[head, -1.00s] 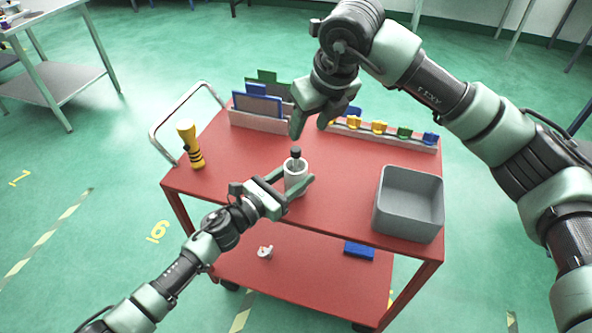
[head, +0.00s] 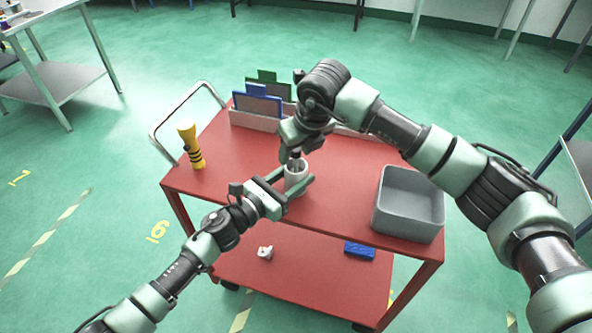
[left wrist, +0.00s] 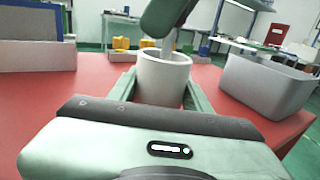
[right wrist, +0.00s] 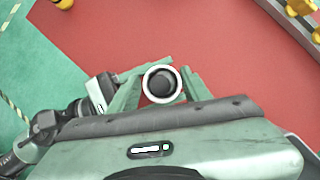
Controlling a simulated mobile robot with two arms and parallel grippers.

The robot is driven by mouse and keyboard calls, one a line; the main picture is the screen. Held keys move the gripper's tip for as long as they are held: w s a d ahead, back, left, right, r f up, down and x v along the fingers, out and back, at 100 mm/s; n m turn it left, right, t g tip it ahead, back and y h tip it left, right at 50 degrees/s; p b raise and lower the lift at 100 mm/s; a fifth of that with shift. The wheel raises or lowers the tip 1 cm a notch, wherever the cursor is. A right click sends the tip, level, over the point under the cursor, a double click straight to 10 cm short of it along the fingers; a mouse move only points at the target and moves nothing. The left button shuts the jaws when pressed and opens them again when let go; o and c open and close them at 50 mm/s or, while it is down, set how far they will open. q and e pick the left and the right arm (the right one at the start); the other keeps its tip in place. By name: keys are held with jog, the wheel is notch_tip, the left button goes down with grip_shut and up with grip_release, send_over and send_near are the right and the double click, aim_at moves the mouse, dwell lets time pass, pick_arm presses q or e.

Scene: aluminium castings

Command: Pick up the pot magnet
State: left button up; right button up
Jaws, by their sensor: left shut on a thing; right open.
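A white cup (head: 295,182) stands on the red cart top, and my left gripper (head: 296,177) is shut around its sides. The pot magnet appears to be the dark round-topped piece (right wrist: 161,84) standing inside the cup in the right wrist view. In the head view my right gripper mostly hides it. My right gripper (head: 296,155) is open and points down over the cup's mouth, its fingers to either side of the dark top. The cup also shows between my left fingers in the left wrist view (left wrist: 163,82).
A grey bin (head: 410,205) stands at the cart's right. A rack with blue and green panels (head: 262,121) lines the back. The lower shelf holds a blue block (head: 360,250) and a small white part (head: 265,252).

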grip_shut()
jog(key=shift+r, duration=0.1)
dwell(1.3)
